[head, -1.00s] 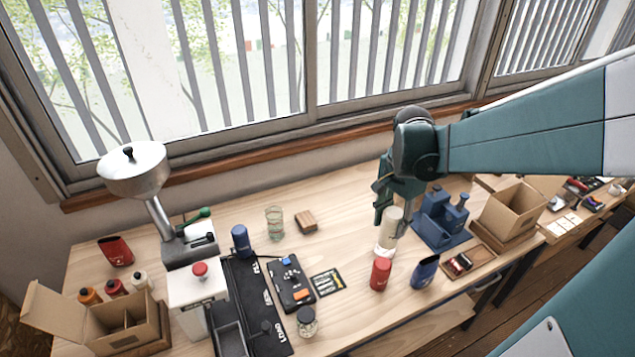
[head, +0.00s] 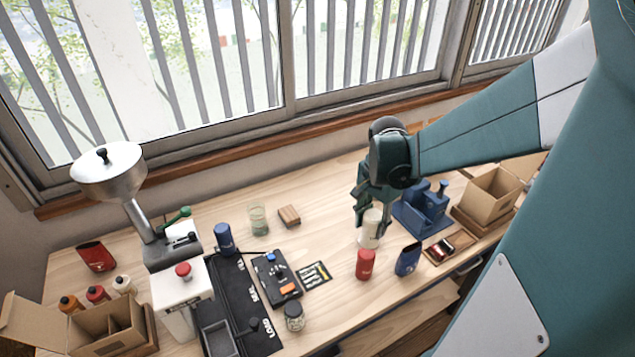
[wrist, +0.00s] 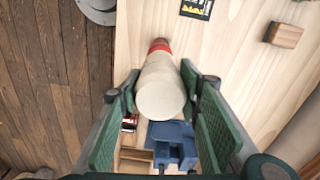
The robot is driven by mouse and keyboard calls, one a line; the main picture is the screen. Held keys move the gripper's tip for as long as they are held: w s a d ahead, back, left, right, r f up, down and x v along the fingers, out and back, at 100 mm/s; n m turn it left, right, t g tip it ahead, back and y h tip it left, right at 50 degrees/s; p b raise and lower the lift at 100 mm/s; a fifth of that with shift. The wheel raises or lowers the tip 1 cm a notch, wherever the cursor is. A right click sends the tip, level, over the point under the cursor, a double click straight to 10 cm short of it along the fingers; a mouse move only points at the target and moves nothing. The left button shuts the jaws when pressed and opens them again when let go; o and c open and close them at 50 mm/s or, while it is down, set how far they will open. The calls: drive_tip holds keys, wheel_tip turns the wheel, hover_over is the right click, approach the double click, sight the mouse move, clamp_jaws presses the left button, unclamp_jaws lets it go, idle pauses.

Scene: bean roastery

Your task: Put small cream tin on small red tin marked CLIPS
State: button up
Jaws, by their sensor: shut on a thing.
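The small cream tin (head: 372,217) is upright between the fingers of my gripper (head: 368,212), which is shut on it. It also shows in the wrist view (wrist: 160,92), between the green finger pads. In the head view a pale lower part shows under it; I cannot tell whether this is a separate thing. The small red tin (head: 366,264) stands upright on the table, just in front of the cream tin in the head view. Its red end also shows in the wrist view (wrist: 160,45), mostly hidden behind the cream tin. I cannot read any marking on it.
A dark blue container (head: 408,260) stands close right of the red tin. A blue fixture (head: 422,212) and an open cardboard box (head: 490,197) are to the right. A black mat (head: 262,325) with tools lies left. Bare tabletop (head: 320,222) lies left of my gripper.

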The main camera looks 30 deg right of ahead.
sight(371, 234)
drive_tip(key=shift+f, duration=0.4)
drive_tip(key=shift+f, duration=2.05)
drive_tip(key=shift+f, duration=0.1)
drive_tip(key=o, duration=1.1)
drive_tip(key=shift+r, duration=6.1)
